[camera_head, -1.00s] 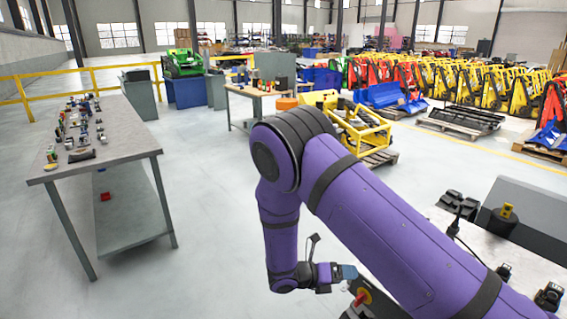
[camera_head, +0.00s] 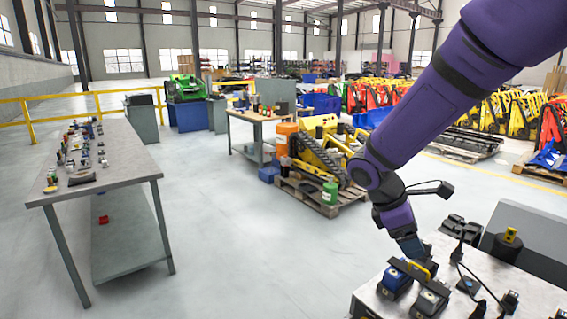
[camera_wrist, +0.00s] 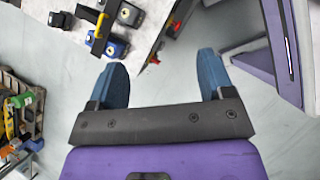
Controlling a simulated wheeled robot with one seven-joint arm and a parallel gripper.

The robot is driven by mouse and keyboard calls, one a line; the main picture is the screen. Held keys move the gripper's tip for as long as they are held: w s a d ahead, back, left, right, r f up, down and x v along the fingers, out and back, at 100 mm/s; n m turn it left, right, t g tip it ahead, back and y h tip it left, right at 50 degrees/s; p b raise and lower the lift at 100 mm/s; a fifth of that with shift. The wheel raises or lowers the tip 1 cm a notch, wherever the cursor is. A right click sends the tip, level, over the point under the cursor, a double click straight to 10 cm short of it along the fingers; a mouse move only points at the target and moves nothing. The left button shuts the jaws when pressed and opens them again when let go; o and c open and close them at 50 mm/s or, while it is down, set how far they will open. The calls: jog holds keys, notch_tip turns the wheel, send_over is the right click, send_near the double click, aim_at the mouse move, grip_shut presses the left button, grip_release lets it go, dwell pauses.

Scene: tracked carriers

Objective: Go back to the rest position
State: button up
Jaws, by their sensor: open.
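My purple arm reaches down from the upper right in the head view. My gripper (camera_head: 410,250) is at its lower end, near the left edge of the work table at the right. In the wrist view my gripper (camera_wrist: 162,70) has its two blue fingers wide apart with nothing held between them. Part of the table's edge and grey floor show beyond the fingers. In the head view the fingertips look close to a black holder with a yellow handle (camera_head: 421,268); I cannot tell whether they touch it.
Blue-and-black devices (camera_head: 396,278) and cables lie on the right work table (camera_head: 367,297). A long grey table (camera_head: 125,165) with small parts stands at the left. A pallet (camera_head: 320,203) bearing yellow machinery stands beyond. The floor (camera_head: 235,245) between is clear.

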jog(key=s+d+r+m+t+y, duration=0.2)
jog(key=s+r+m+t+y, duration=0.1)
jog(key=s+r+m, duration=0.4)
jog(key=s+d+r+m+t+y, duration=0.2)
jog(key=s+r+m, duration=0.5)
jog(key=s, duration=0.5)
jog(key=shift+s+d+r+m+t+y, duration=0.15)
jog(key=shift+s+r+m+t+y, duration=0.25)
jog(key=shift+t+y, duration=0.35)
dwell(1.8)
